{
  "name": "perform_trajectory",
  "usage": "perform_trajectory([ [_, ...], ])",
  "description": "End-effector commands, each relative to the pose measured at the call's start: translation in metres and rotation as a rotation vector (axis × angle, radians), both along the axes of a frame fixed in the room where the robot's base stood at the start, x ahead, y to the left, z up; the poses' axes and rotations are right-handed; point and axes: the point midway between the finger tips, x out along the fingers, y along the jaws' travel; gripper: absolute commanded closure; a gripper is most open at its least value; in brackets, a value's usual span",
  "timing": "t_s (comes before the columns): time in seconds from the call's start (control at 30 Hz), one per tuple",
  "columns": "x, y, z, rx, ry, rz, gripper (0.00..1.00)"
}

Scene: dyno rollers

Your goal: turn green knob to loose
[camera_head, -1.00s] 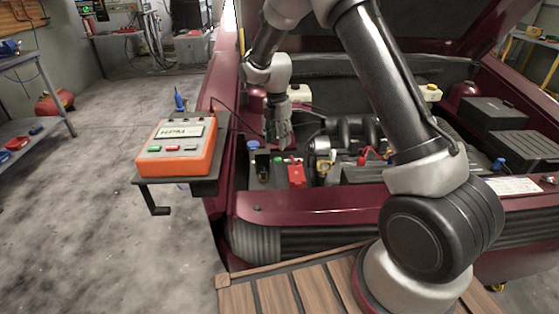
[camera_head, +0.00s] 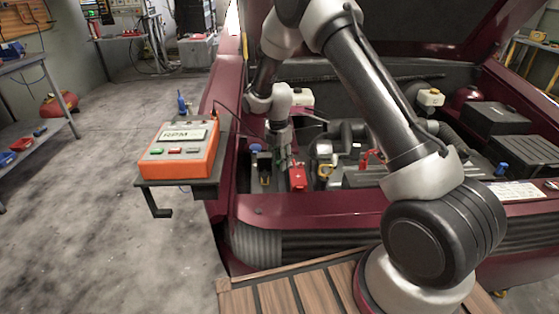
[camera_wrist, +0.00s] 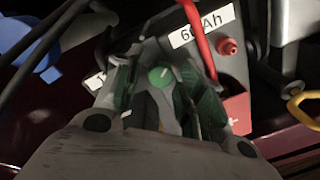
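The green knob (camera_wrist: 161,76) shows in the wrist view as a small round green cap with a pale mark across its top, beside a dark battery (camera_wrist: 225,80) with a "60 Ah" label. My gripper (camera_wrist: 160,84) points down over it, its green-padded fingers on either side. The fingers look apart, with dark gaps beside the knob; I cannot make out contact. In the head view my gripper (camera_head: 281,152) is down in the engine bay at the battery, left of the red terminal cover (camera_head: 298,177). There my gripper hides the knob.
An orange RPM box (camera_head: 180,150) stands on a bracket left of the maroon car (camera_head: 310,210). A red cable (camera_wrist: 200,38) and red terminal (camera_wrist: 229,46) lie close right of my gripper. A blue cap (camera_wrist: 40,45) is at the left. The raised hood hangs above my arm.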

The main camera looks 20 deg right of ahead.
Motion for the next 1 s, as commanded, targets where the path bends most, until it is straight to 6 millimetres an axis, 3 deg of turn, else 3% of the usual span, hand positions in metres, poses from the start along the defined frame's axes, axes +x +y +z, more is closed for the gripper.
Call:
perform_trajectory([
  [0.03, 0.0, 0.0, 0.0001, 0.0, 0.0, 0.0, 0.76],
  [0.17, 0.0, 0.0, 0.0002, 0.0, 0.0, 0.0, 1.0],
  [0.57, 0.0002, 0.0001, 0.0004, 0.0, 0.0, -0.053, 1.0],
  [1.0, 0.0006, -0.0002, 0.0007, 0.0, 0.0, -0.379, 1.0],
])
